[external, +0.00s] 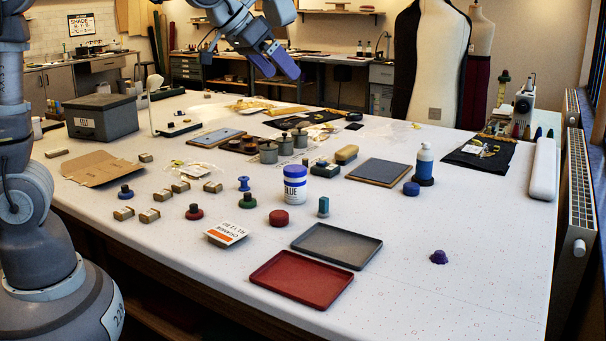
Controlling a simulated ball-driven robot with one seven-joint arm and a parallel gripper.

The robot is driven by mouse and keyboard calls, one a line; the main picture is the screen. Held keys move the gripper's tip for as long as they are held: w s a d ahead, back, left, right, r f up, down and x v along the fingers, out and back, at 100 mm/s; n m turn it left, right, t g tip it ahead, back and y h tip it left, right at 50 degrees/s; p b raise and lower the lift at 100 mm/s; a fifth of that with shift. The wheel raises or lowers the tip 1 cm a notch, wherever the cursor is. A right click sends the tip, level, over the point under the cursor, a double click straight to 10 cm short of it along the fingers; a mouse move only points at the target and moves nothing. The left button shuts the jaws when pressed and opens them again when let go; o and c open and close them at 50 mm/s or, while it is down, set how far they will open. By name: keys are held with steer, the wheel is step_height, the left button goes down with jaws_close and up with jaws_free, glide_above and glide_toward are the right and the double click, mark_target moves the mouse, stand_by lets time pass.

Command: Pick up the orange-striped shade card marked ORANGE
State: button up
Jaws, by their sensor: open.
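The orange-striped shade card (227,233) lies on the white table, left of the red tray, in the external view. It is a small white card with an orange stripe and dark lettering that reads ORANGE. It seems to rest on a small dark block or stack. My gripper (283,68) is high above the far part of the table, well behind and above the card. Its purple-blue fingers are apart and nothing shows between them.
The red tray (268,291) and grey tray (337,262) lie right of the card. A red round lid (279,218), a white-and-blue jar (295,184) and a green knobbed piece (246,200) stand behind it. A red-based knob (194,212) is at its left. The front right table is mostly clear.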

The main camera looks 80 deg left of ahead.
steer(key=s+d+r+m+t+h+b, duration=0.1)
steer(key=s+d+r+m+t+b, duration=0.1)
steer(key=r, duration=0.8)
steer(key=s+d+r+m+t+b, duration=0.2)
steer(key=s+d+r+t+b, duration=0.1)
steer(key=s+d+r+t, duration=0.2)
steer(key=s+d+r, duration=0.2)
steer(key=d+r, duration=0.2)
steer(key=r, duration=0.2)
steer(key=shift+s+r+h, duration=0.2)
steer(key=shift+r+h, duration=0.05)
steer(key=shift+h, duration=0.15)
steer(key=shift+d, duration=0.1)
